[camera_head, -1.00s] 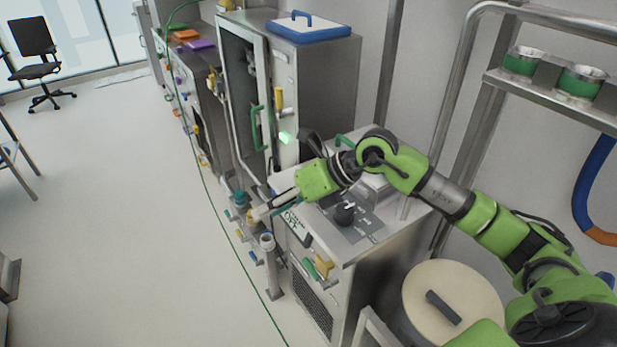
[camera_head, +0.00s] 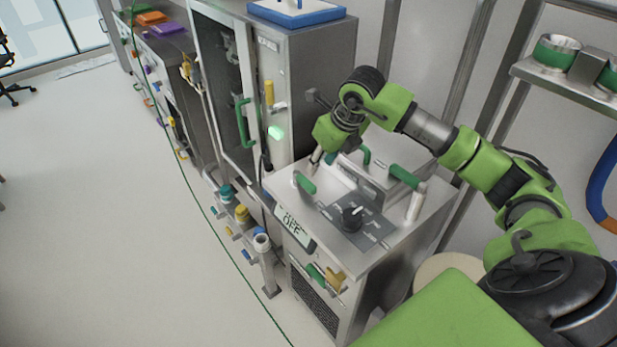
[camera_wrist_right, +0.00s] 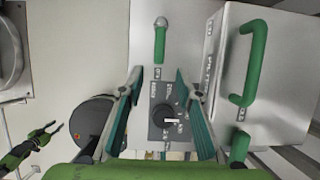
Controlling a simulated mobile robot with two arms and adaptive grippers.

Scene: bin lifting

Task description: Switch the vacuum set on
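The vacuum set is a steel cabinet (camera_head: 375,262) whose front display (camera_head: 293,224) reads OFF. Its black rotary knob (camera_head: 352,216) sits on a dark grey plate on top. The knob also shows in the right wrist view (camera_wrist_right: 165,117), with a white pointer mark. My right gripper (camera_head: 322,160) is above the back left part of the cabinet top. In the right wrist view its two fingers (camera_wrist_right: 158,76) are spread, with the knob seen between them and nothing held. My left gripper (camera_wrist_right: 50,133) shows small at the lower left of that view, with its jaws apart.
Green handles (camera_head: 404,176) stand on the cabinet top around the knob. A taller steel cabinet (camera_head: 318,85) with a blue-rimmed tray (camera_head: 297,12) stands behind. Small valves (camera_head: 243,215) and a pipe line the front left.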

